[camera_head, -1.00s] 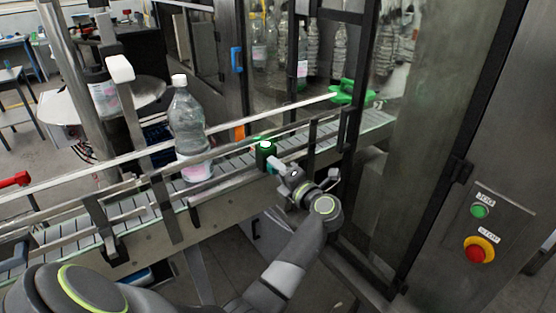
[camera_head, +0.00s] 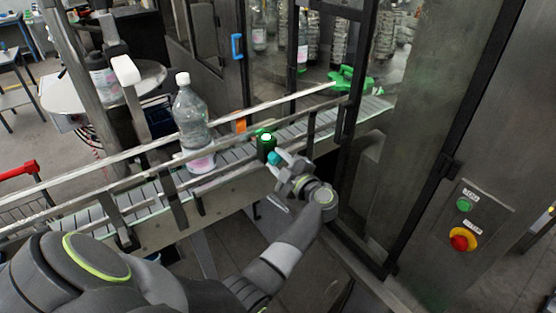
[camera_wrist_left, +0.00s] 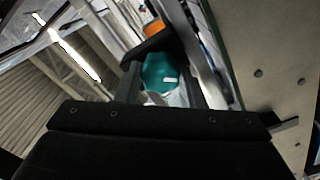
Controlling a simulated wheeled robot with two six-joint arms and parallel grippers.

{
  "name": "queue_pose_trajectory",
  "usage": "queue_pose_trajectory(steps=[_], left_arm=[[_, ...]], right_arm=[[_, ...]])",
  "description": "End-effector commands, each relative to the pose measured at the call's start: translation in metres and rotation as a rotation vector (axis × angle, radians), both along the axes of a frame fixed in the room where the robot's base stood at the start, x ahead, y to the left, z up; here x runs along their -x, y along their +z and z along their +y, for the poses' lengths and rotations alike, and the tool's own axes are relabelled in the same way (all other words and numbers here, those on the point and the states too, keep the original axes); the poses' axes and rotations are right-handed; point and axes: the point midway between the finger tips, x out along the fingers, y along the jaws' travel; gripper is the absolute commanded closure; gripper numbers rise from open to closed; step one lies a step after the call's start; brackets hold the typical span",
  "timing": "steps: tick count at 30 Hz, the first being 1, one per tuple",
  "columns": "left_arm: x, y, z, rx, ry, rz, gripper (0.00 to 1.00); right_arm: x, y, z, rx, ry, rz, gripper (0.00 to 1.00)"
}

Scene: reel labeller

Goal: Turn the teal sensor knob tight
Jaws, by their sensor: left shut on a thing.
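The teal sensor knob (camera_head: 274,158) sits below a dark sensor body with a green light (camera_head: 266,143) at the conveyor's near rail. In the left wrist view the knob (camera_wrist_left: 160,73) appears as a teal, many-sided cap with a small white mark, between the two fingers. My left gripper (camera_head: 276,164) is at the knob and shut on it; the fingers also show in the left wrist view (camera_wrist_left: 165,85). The gripper partly hides the knob in the head view. My right gripper is not in view.
A clear bottle (camera_head: 191,120) stands on the conveyor (camera_head: 235,155), left of the sensor. Metal guide rails (camera_head: 215,138) run along the belt. A green star wheel (camera_head: 350,78) is behind the machine's glass. A control panel (camera_head: 472,225) with green and red buttons is at right.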

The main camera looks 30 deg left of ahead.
Motion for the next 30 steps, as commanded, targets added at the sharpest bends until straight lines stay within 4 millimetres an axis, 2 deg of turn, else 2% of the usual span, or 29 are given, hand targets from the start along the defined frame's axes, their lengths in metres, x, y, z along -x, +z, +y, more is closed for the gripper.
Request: queue_pose_trajectory(steps=[12, 30], left_arm=[[0.0001, -0.001, -0.0002, -0.096, 0.001, 0.237, 0.87], [0.0002, -0.0015, -0.0002, -0.121, 0.001, 0.3, 0.87]], right_arm=[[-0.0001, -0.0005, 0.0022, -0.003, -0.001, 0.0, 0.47], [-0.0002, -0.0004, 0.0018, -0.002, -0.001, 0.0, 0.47]])
